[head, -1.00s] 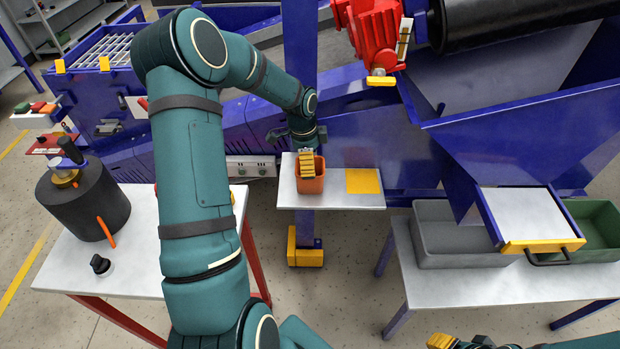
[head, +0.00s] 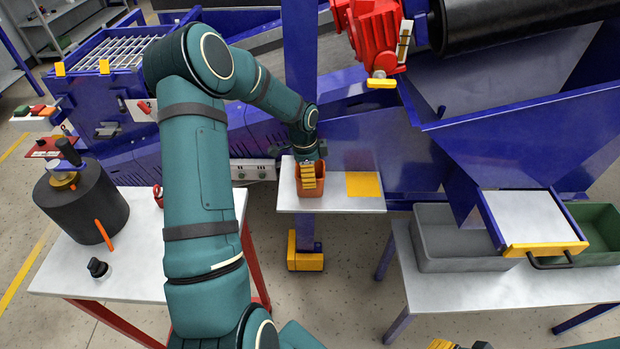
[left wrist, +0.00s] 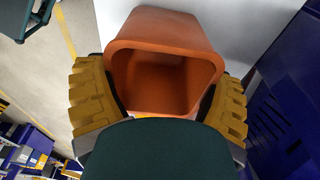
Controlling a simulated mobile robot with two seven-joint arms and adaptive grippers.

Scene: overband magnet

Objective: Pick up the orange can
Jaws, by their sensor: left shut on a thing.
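The orange can (head: 316,187) is an open-topped, box-like container with rounded corners. It stands on a small white shelf (head: 340,204) in the head view. In the left wrist view the can (left wrist: 165,30) fills the upper middle, its inside empty as far as I see. My left gripper (head: 309,176) is at the can, with yellow ridged fingers. In the left wrist view the left gripper (left wrist: 158,105) has one finger on each side of the can, shut on it. Of my right gripper (head: 455,345), only a yellow bit shows at the bottom edge of the head view; its jaws are cut off.
A yellow square (head: 363,184) lies on the shelf right of the can. A blue post (head: 301,60) and blue machine panels stand close behind. A grey bin (head: 455,250) and a green bin (head: 597,235) sit on the right table. A black cylinder (head: 80,205) stands on the left table.

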